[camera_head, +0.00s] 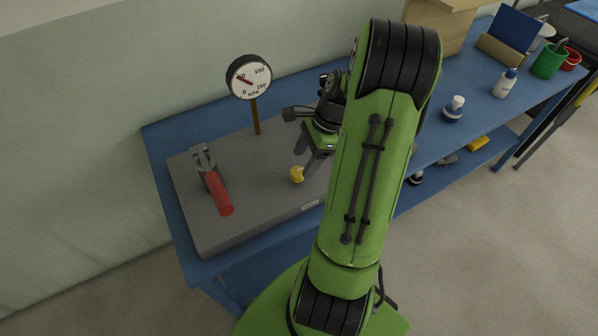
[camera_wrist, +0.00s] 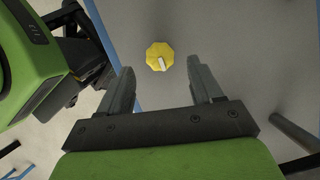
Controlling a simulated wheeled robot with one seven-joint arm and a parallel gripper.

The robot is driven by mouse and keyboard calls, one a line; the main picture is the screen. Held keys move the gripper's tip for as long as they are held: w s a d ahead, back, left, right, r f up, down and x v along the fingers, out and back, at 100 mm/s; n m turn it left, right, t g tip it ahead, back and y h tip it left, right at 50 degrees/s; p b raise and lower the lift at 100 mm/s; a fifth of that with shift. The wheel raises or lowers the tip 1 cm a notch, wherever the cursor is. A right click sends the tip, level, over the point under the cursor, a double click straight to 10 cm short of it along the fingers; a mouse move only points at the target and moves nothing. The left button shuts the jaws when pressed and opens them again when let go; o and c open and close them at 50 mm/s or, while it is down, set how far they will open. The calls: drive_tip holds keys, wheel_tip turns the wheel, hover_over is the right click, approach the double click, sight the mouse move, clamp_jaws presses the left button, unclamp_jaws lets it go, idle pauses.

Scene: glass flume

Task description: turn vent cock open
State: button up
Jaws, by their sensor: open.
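A small yellow knob (camera_head: 297,174), which I take to be the vent cock, stands on top of the grey block (camera_head: 258,209), near its front edge. In the wrist view the yellow knob (camera_wrist: 160,56) is eight-sided with a white pointer mark, and it lies ahead between my fingertips. My gripper (camera_head: 311,163) is just to the right of the knob and above it in the head view. Its fingers (camera_wrist: 160,68) are open with nothing between them, apart from the knob. My arm hides the right part of the block.
A red-handled lever (camera_head: 219,190) lies on the block's left side. A round kPa gauge (camera_head: 249,77) stands on a post behind.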

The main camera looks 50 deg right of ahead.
sight(298, 171)
drive_tip(key=x, duration=0.4)
drive_tip(key=shift+f+b, duration=0.15)
drive_tip(key=shift+b, duration=0.25)
drive_tip(key=c, duration=1)
drive_tip(key=shift+c, duration=0.2)
